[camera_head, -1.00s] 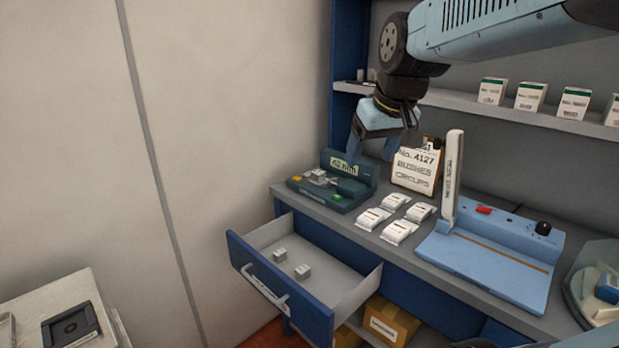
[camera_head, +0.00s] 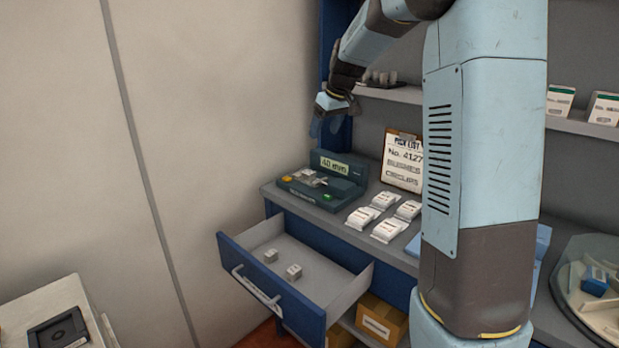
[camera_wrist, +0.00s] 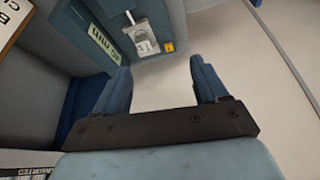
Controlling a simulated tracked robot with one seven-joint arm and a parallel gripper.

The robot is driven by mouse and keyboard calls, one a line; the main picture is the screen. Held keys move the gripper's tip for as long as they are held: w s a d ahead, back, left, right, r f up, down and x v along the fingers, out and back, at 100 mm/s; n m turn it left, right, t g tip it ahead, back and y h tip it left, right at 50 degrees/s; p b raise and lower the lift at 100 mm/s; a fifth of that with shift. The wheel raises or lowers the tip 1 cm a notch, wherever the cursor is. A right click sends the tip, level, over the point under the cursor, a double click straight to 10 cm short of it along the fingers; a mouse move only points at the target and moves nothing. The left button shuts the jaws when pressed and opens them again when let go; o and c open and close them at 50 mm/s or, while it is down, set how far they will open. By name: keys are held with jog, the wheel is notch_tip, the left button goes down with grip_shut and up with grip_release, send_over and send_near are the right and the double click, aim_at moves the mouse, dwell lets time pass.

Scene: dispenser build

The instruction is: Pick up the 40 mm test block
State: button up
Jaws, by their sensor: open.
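Two small grey blocks lie in the open drawer, a left one (camera_head: 270,256) and a right one (camera_head: 294,271). I cannot read a size on either, so I cannot tell which is the 40 mm test block. A dark green device (camera_head: 322,186) on the bench shows "40 mm" and has a grey metal piece on top. My gripper (camera_head: 328,118) is open and empty, in the air above the device. In the wrist view its blue fingers (camera_wrist: 162,80) are apart, with the device (camera_wrist: 105,45) beyond and to the left.
The blue-fronted drawer (camera_head: 262,296) stands open below the bench (camera_head: 275,189). White packets (camera_head: 388,230), a pick list board (camera_head: 404,160) and a round clear-sided tray (camera_head: 560,285) are to the right. A white table (camera_head: 40,302) stands at lower left. My arm hides part of the bench.

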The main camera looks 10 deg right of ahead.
jog(key=n, duration=0.2)
send_near(309, 172)
jog(key=shift+g, duration=0.3)
jog(key=x, duration=0.9)
jog(key=shift+w+f, duration=0.15)
jog(key=shift+w, duration=0.15)
jog(key=shift+y, duration=0.3)
jog(key=shift+c, duration=0.3)
jog(key=c, duration=1.2)
grip_shut()
